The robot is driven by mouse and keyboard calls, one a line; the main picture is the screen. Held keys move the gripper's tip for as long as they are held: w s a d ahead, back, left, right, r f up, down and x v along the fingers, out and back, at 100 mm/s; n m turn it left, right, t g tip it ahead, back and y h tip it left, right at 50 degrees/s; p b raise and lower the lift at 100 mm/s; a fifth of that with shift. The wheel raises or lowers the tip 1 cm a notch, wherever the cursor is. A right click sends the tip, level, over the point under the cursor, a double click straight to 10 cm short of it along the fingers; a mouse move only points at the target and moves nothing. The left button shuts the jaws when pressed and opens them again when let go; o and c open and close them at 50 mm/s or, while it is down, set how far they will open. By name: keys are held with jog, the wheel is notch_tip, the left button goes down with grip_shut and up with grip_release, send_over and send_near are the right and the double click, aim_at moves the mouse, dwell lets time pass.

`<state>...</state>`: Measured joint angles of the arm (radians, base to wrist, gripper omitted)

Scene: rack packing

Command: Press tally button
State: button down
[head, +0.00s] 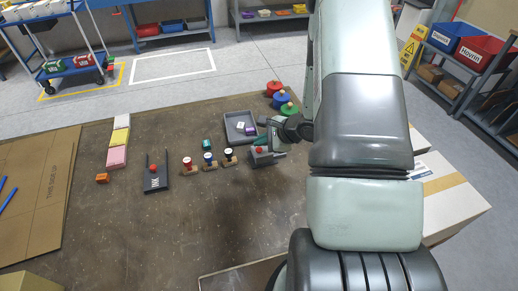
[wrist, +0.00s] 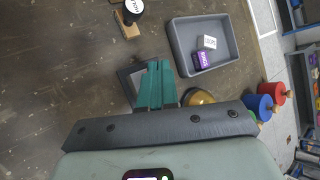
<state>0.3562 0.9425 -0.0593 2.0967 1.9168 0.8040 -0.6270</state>
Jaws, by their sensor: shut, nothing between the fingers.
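A grey box with a red button (head: 259,150) stands on the table, right of centre in the head view. A dark upright-framed device (head: 155,184) with white marks and a red button stands further left. I cannot tell from the labels which is the tally button. My gripper (head: 272,142) is shut and empty, close above the grey box. In the wrist view, its teal fingers (wrist: 154,84) are together and cover part of the grey box (wrist: 128,75); the red button is hidden there. I cannot tell whether the fingers touch it.
A grey tray (head: 240,126) holding a purple and a white item is just behind. Red, blue and green round pieces (head: 280,97) stand right of it. Several stamps on wooden blocks (head: 209,160) stand left of the box. The table's front middle is clear.

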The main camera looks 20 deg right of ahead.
aim_at(261, 151)
jog(key=shift+f, duration=0.15)
jog(key=shift+f, duration=0.3)
jog(key=shift+f, duration=0.5)
dwell(0.8)
jog(key=shift+r, duration=0.9)
jog(key=shift+r, duration=2.55)
